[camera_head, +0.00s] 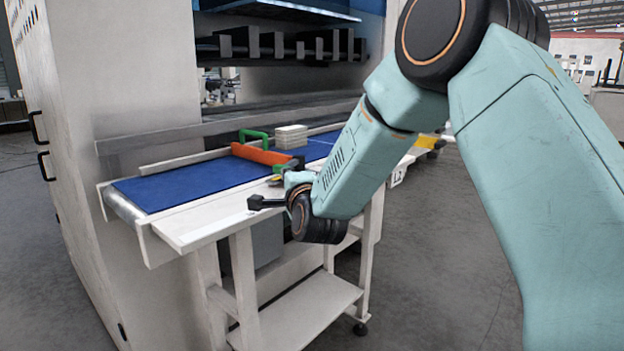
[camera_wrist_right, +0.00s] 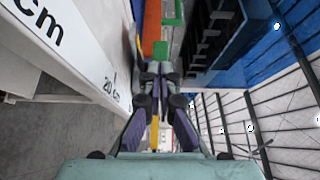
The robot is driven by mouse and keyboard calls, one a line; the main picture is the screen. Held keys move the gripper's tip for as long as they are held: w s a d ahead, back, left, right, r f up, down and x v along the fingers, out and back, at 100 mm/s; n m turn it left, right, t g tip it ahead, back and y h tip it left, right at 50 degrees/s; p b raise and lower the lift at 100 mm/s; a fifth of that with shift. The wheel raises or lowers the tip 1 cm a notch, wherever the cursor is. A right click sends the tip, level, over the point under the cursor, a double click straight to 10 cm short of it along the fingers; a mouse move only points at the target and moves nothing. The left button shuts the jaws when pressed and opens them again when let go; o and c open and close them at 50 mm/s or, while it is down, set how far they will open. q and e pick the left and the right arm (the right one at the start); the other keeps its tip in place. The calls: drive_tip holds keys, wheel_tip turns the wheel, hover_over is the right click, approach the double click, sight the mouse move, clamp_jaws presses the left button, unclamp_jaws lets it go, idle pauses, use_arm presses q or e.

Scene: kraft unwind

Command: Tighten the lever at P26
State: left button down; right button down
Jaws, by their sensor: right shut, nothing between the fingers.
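No lever can be told for sure, and no P26 label is readable. My right gripper (camera_wrist_right: 158,72) is shut and empty in the wrist view, with its tips close to a small green block (camera_wrist_right: 160,49). I cannot tell whether they touch. An orange bar (camera_wrist_right: 152,20) lies beyond that block. In the head view the orange bar (camera_head: 262,154) lies across the blue belt, with a green handle (camera_head: 254,134) at its far end. My right wrist hides much of the near end. My left gripper is not in view.
A white-framed table with a blue belt (camera_head: 185,187) stands before a tall white machine (camera_head: 110,90). A pale stack (camera_head: 291,136) sits behind the bar. The belt's left part is clear.

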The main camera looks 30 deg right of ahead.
drive_tip(key=shift+w+a+b, duration=0.3)
drive_tip(key=shift+w+a, duration=0.7)
drive_tip(key=shift+s+d+f, duration=0.1)
